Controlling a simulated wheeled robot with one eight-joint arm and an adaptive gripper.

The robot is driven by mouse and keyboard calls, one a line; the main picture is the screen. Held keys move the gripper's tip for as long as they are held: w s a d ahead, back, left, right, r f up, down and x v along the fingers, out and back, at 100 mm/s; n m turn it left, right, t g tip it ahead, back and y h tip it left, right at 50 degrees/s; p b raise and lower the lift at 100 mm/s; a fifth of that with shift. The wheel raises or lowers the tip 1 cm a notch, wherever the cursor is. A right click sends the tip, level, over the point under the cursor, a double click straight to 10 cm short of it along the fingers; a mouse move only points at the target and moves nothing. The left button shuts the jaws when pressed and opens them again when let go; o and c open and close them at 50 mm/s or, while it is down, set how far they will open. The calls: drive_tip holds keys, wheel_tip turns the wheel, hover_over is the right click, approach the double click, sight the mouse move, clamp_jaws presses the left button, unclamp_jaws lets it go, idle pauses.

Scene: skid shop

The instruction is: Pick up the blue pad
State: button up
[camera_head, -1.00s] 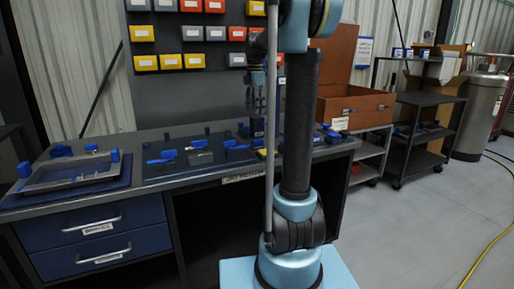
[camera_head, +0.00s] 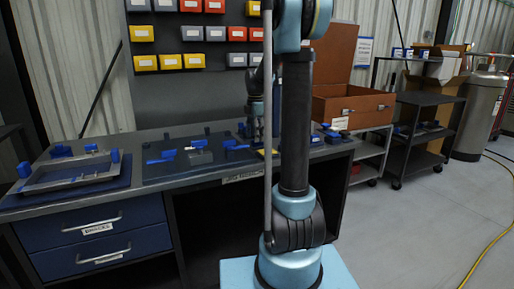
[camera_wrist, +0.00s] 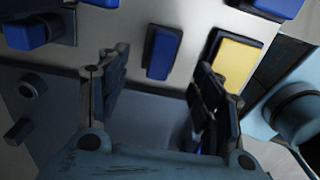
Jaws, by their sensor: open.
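In the wrist view a rectangular blue pad (camera_wrist: 163,50) on a dark backing lies on a light grey surface. It shows in the gap between my fingers, a little beyond their tips. My gripper (camera_wrist: 160,82) is open, with nothing between its fingers. In the head view my gripper (camera_head: 256,128) points down, low over the back part of the workbench (camera_head: 205,179). I cannot clearly pick out the same blue pad in the head view, where the gripper and my arm cover part of that area.
A yellow pad (camera_wrist: 237,63) lies to the right of the blue pad, close to my right finger. Blue clamps (camera_head: 160,158) and a grey frame (camera_head: 68,176) lie on the bench. Coloured bins (camera_head: 193,61) hang behind. A brown chest (camera_head: 354,108) stands to the right.

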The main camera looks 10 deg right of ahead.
drive_tip(key=shift+w+d+f, duration=0.15)
drive_tip(key=shift+f, duration=2.05)
drive_tip(key=c, duration=1.2)
wheel_tip(320, 180, up, 10)
drive_tip(key=shift+r, duration=0.1)
